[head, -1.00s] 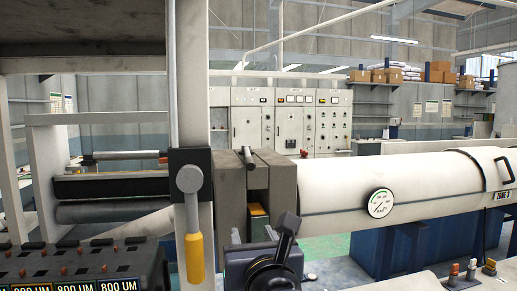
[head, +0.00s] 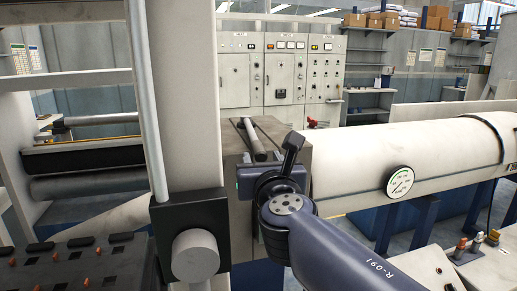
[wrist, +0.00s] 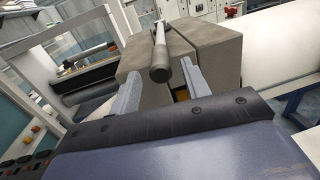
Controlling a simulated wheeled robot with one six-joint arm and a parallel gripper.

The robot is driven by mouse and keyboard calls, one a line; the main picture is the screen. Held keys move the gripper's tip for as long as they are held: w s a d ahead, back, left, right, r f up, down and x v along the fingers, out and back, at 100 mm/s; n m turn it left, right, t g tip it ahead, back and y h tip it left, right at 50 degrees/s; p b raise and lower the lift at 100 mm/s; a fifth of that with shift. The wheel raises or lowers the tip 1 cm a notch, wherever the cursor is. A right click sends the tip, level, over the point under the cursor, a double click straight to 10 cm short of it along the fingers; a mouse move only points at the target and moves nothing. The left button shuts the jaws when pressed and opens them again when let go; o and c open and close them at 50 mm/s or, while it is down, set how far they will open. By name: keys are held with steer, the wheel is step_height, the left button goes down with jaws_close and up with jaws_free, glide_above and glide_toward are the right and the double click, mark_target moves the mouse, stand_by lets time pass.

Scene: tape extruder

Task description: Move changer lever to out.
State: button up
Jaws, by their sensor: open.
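The changer lever appears to be the grey rod (head: 250,138) on top of the grey block (head: 285,135) beside the white barrel. In the wrist view the rod (wrist: 160,60) points towards me, with its thicker rounded end between my two fingers. My gripper (wrist: 158,72) is open, one finger on each side of the rod's end. I see gaps, and cannot tell whether either finger touches it.
A white post (head: 180,90) with a dark bracket and round grey knob (head: 195,255) stands close on the left. A control panel (head: 85,262) is at lower left. The white barrel (head: 415,155) with a gauge (head: 399,182) runs right. Cabinets (head: 285,70) stand behind.

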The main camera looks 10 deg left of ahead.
mark_target(258, 149)
steer(key=shift+x, duration=3.1)
steer(key=shift+c, duration=0.4)
jaws_close()
